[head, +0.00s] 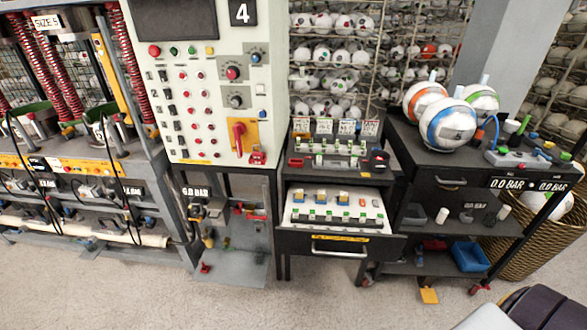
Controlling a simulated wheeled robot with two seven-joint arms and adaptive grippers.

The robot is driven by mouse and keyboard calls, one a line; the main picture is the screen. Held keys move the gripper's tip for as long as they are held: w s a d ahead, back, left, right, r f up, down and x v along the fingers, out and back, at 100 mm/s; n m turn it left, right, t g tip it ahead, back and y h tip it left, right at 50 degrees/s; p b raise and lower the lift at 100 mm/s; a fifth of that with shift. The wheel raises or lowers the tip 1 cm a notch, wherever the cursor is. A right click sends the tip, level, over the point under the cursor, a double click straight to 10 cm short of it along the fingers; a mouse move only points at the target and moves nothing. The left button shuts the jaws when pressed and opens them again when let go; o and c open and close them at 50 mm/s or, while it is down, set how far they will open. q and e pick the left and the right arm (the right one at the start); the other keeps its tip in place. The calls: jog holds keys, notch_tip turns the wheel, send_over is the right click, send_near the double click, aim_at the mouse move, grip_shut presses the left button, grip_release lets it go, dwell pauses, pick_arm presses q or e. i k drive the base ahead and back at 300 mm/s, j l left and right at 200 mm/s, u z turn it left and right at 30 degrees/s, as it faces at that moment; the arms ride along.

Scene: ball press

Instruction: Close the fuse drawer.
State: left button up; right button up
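The fuse drawer (378,247) is pulled out of a dark cabinet in the middle of the head view. Its white inner panel carries several blue, orange and green fuse parts and a row of dark pieces. A light metal bar handle (340,252) crosses the drawer front, below a yellow label strip. Neither of my grippers shows, and nothing touches the drawer or its handle.
A control panel (205,100) with buttons and a red switch stands left of the drawer. A dark cart (408,158) with several balls on top stands close on the right. A wicker basket (540,245) is at far right.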

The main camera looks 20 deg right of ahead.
aim_at(352, 240)
jog(key=z, duration=1.3)
